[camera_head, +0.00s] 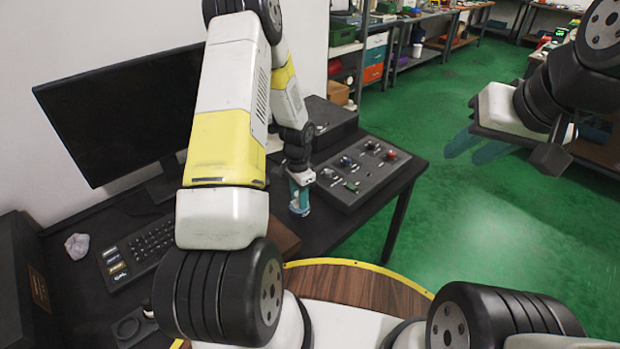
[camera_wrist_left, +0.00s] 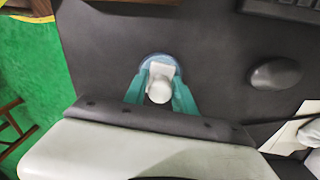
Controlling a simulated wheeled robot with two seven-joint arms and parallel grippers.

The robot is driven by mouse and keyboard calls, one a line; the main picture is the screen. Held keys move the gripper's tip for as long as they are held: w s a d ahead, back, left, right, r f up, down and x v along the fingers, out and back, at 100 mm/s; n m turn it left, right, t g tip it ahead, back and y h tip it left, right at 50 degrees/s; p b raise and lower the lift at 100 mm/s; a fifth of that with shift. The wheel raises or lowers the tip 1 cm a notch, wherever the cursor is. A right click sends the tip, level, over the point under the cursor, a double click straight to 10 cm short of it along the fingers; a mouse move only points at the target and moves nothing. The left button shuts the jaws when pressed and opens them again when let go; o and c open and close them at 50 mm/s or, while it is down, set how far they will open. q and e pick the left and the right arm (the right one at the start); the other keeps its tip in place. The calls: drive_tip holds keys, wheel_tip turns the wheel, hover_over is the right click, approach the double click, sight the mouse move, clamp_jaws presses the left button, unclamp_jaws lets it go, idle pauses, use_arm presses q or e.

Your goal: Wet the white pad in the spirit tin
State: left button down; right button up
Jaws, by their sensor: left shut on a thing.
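My left gripper (camera_head: 299,203) points down at the dark desk beside the control panel. In the left wrist view its teal fingers (camera_wrist_left: 160,92) are shut on a white piece with a rounded end (camera_wrist_left: 160,90), which I take to be the white pad or its holder. A pale, bluish round rim (camera_wrist_left: 157,57) shows around and below the white piece; it may be the spirit tin, but most of it is hidden. I cannot tell whether the white piece touches it. My right gripper (camera_head: 478,147) hangs over the green floor at upper right, its teal fingers apart and empty.
A monitor (camera_head: 125,110), a keyboard (camera_head: 140,250) and crumpled pale paper (camera_head: 77,245) are on the left part of the desk. A control panel with knobs (camera_head: 365,170) lies right of my left gripper. A dark mouse (camera_wrist_left: 275,74) shows in the left wrist view.

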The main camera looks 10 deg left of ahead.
use_arm(q)
drive_tip(key=shift+r, duration=3.4)
drive_tip(key=s+d+r+n, duration=0.4)
drive_tip(key=r+n, duration=0.1)
drive_tip(key=n, duration=0.3)
drive_tip(key=shift+r+n, duration=0.2)
drive_tip(key=shift+n, duration=0.1)
